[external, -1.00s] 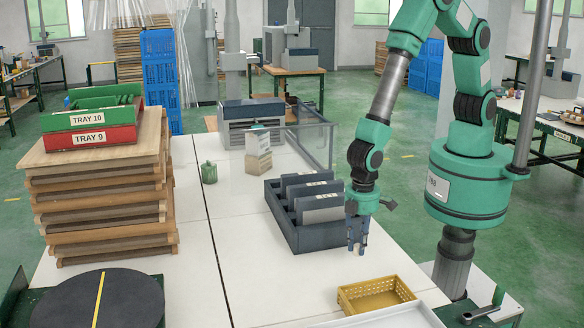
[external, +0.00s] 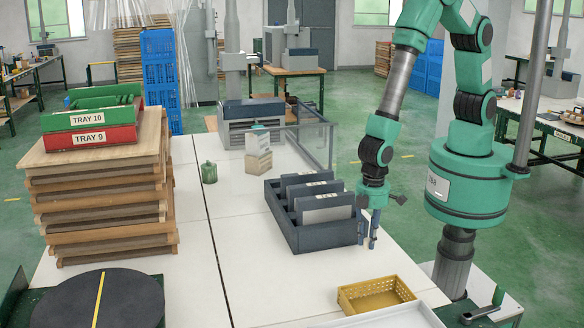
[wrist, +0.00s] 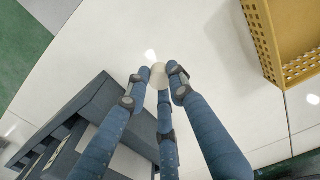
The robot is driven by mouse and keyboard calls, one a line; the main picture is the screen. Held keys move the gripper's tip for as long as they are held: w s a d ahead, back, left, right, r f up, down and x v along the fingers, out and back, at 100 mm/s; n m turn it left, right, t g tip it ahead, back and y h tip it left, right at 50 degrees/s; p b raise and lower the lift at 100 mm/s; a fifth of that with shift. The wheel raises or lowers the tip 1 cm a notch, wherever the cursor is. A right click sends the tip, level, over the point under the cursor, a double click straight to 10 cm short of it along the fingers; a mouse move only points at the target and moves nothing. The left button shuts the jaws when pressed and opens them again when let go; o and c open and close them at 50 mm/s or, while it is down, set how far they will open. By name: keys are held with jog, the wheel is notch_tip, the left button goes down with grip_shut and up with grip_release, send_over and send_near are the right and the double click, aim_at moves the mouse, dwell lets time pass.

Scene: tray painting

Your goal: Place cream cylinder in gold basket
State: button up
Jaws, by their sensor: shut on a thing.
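A small cream cylinder (wrist: 158,74) shows between the fingertips of my gripper (wrist: 157,86) in the wrist view. The fingers are shut on it. In the external view my gripper (external: 371,240) points down just right of the grey tray rack; the cylinder cannot be made out there. The gold basket (external: 362,303) sits on the white table at the front right, nearer the camera than my gripper. It also shows at the upper right of the wrist view (wrist: 268,45), apart from my fingers. The part of its inside that shows in the external view looks empty.
The grey rack (external: 292,232) with several upright plates stands close left of my gripper. A pale tray (external: 385,318) lies in front of the basket. White tabletop (external: 290,285) is clear between rack and basket. A small green container (external: 208,173) stands farther back left.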

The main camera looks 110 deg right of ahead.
jog(key=w+a+r+b, duration=0.15)
jog(key=w+a, duration=0.35)
jog(key=a, duration=0.7)
notch_tip(320, 180, up, 4)
jog(key=n, duration=0.1)
send_over(382, 302)
jog(key=w+a, duration=0.3)
jog(key=a, duration=0.1)
jog(key=shift+s+a, duration=0.15)
jog(key=shift+b, duration=0.3)
jog(key=shift+f+b, duration=0.4)
jog(key=shift+f, duration=2.65)
jog(key=shift+f+b, duration=0.3)
jog(key=shift+f, duration=1.6)
jog(key=shift+f, duration=0.1)
